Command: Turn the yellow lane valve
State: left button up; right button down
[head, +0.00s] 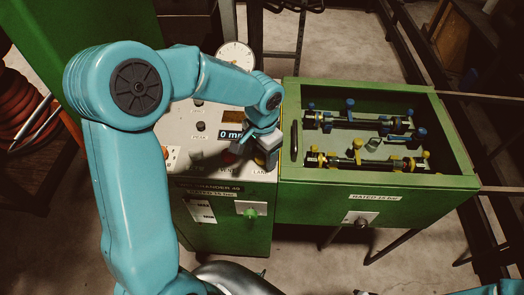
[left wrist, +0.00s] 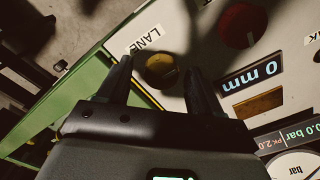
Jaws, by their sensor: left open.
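A dark yellow round knob (left wrist: 160,74) sits beside the LANE label (left wrist: 146,38) on the pale control panel in the left wrist view. My left gripper (left wrist: 158,62) is open, with one finger on each side of this knob. I cannot tell whether the fingers touch it. My right gripper is not in view.
A red knob (left wrist: 242,25) and a "0 mm" display (left wrist: 250,74) are close by on the panel. A green tray (head: 375,187) on the right holds blue-ended and yellow-ended hose assemblies. A round gauge (head: 236,55) stands behind the panel.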

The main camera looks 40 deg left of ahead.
pick_arm(q)
jog(key=shift+w+a, duration=0.1)
jog(key=c, duration=1.1)
jog(key=shift+o, duration=0.2)
jog(key=shift+m, duration=0.3)
jog(key=m, duration=0.3)
jog(key=shift+m, duration=0.4)
jog(key=m, duration=0.4)
jog(key=shift+p, duration=0.35)
jog(key=m+p, duration=0.1)
jog(key=m, duration=0.4)
jog(key=shift+r, duration=0.1)
jog(key=shift+m+p, duration=0.7)
jog(key=shift+m, duration=1.6)
